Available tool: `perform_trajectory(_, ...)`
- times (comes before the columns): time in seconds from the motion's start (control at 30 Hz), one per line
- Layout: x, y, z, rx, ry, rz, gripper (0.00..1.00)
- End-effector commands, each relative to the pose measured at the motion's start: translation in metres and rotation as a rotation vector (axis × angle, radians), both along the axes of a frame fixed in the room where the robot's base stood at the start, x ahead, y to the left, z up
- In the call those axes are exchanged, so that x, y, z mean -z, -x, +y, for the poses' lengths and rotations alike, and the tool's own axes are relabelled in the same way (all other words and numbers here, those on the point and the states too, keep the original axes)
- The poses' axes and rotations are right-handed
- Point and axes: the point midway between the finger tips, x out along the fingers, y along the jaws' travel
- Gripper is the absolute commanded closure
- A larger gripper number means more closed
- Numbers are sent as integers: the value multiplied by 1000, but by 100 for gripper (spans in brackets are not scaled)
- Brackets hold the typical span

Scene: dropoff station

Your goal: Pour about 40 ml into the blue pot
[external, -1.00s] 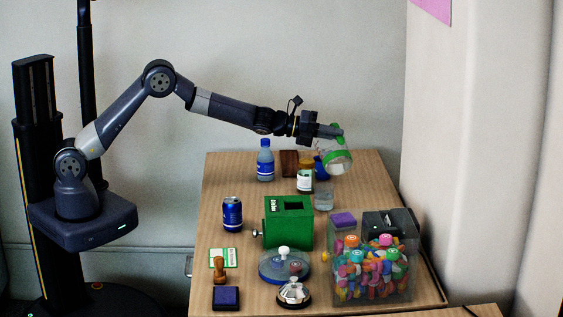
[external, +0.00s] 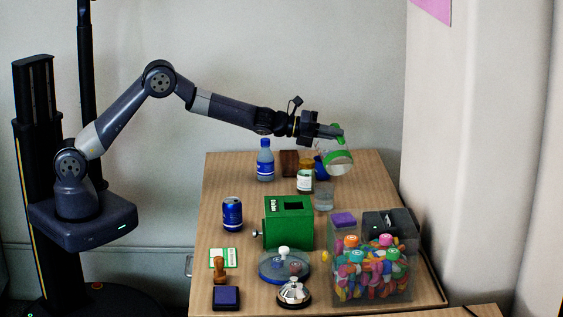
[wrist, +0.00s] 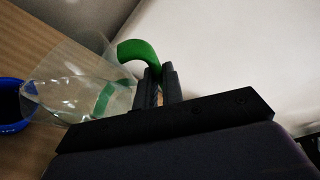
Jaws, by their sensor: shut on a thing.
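My gripper (external: 338,132) is shut on the green handle (wrist: 137,50) of a clear jug (external: 339,164). The jug has a green band and hangs tilted above the far right of the table. In the wrist view the clear jug (wrist: 75,85) leans with its mouth toward the blue pot (wrist: 12,112) at the left edge. The blue pot (external: 320,168) is partly hidden behind the jug in the external view. Its inside looks dark, and I cannot tell how much liquid is in it or whether any is flowing.
Near the pot stand a blue-capped bottle (external: 265,163), a brown block (external: 288,163), a white-and-green jar (external: 304,182) and a clear glass (external: 323,200). A green box (external: 288,230), a can (external: 232,214) and a clear bin of colourful pieces (external: 372,287) stand nearer.

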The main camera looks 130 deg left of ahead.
Motion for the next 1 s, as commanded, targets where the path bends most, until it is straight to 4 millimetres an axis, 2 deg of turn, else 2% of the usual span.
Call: perform_trajectory(1.0,-3,3,2,1,17,-31,100)
